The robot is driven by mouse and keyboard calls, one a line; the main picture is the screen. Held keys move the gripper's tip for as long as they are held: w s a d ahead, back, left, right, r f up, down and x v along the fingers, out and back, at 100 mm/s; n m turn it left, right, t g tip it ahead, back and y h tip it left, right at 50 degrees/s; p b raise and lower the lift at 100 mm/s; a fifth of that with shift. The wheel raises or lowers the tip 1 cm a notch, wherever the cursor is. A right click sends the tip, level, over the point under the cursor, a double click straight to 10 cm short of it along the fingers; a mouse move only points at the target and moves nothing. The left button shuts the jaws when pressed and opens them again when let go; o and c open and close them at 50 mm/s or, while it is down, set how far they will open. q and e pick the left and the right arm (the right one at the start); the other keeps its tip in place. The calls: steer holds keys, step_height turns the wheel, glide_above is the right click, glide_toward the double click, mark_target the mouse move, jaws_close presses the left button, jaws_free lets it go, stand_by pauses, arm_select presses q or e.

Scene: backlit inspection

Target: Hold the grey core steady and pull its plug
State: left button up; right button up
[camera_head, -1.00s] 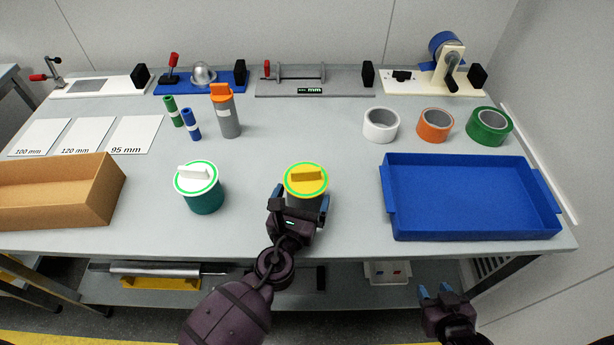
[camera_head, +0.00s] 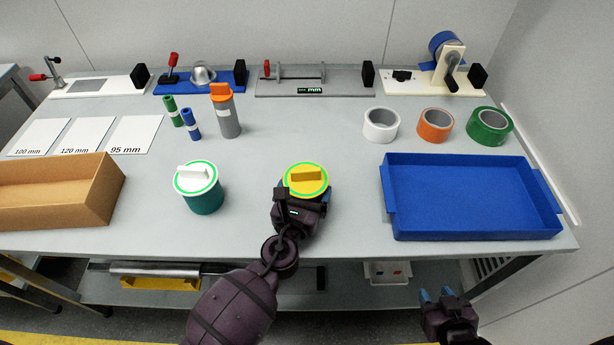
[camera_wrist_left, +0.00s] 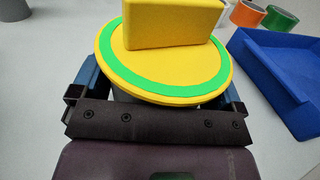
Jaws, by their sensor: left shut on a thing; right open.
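The grey core (camera_wrist_left: 126,98) stands upright near the table's front edge; in the head view its body is mostly hidden behind my left gripper (camera_head: 302,198). Its yellow plug (camera_head: 306,178), with a green ring and a raised bar handle, sits on top, and also fills the top of the left wrist view (camera_wrist_left: 165,75). My left gripper is shut on the core just below the plug's rim, one finger on each side. My right gripper (camera_head: 440,294) is open and empty, low in front of the table, right of the core.
A teal core (camera_head: 205,200) with a white plug stands left of it. A taller grey tube (camera_head: 229,122) with an orange plug is behind. A blue tray (camera_head: 470,228) lies right, an open cardboard box (camera_head: 95,205) left. Tape rolls (camera_head: 435,125) stand back right.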

steer(key=shift+w, duration=0.2)
steer(key=shift+w+a+r, duration=0.1)
steer(key=shift+w+r, duration=0.1)
steer(key=shift+w, duration=0.05)
steer(key=shift+s+f, duration=0.15)
